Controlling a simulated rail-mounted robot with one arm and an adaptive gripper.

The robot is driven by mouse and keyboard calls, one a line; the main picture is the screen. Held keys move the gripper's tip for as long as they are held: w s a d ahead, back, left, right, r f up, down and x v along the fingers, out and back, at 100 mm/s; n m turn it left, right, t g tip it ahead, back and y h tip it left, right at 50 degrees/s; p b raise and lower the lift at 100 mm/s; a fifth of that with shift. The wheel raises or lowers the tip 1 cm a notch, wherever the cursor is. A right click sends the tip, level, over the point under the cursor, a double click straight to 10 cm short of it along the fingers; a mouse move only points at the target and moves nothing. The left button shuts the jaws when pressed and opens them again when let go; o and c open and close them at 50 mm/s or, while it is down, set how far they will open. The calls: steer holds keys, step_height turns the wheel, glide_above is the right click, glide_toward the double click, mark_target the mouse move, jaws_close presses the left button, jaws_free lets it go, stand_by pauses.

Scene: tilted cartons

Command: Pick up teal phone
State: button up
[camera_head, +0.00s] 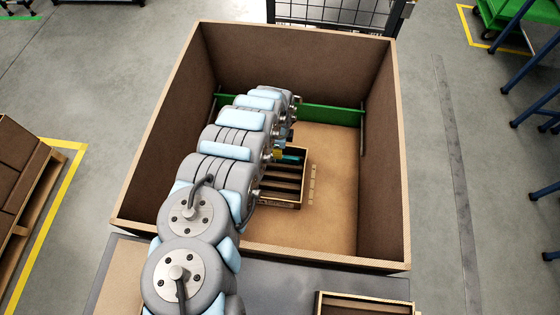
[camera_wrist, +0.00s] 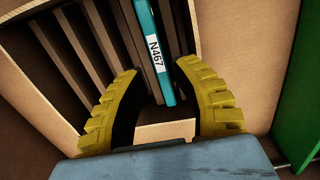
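The teal phone (camera_wrist: 146,18) stands on edge in a slot of a small carton (camera_wrist: 32,9), with a white label reading N467 facing my wrist camera. In the head view a sliver of teal (camera_head: 293,149) shows in the carton (camera_head: 281,203). My gripper (camera_wrist: 160,68) is open, its two yellow fingers on either side of the phone's near end. Gaps show between the fingertips and the phone. In the head view my arm hides most of the gripper.
Dark dividers line the carton beside the phone. The carton sits inside a large brown box (camera_head: 385,150) with high walls, near a green bar (camera_head: 330,115). Box floor to the right is clear. Another carton (camera_head: 365,305) stands outside at the front.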

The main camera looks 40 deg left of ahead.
steer(key=f+b, duration=0.2)
steer(key=f, duration=0.3)
steer(key=shift+d+b, duration=0.3)
steer(key=shift+b, duration=0.1)
steer(key=shift+a+f, duration=0.1)
steer(key=shift+f, duration=0.05)
jaws_close()
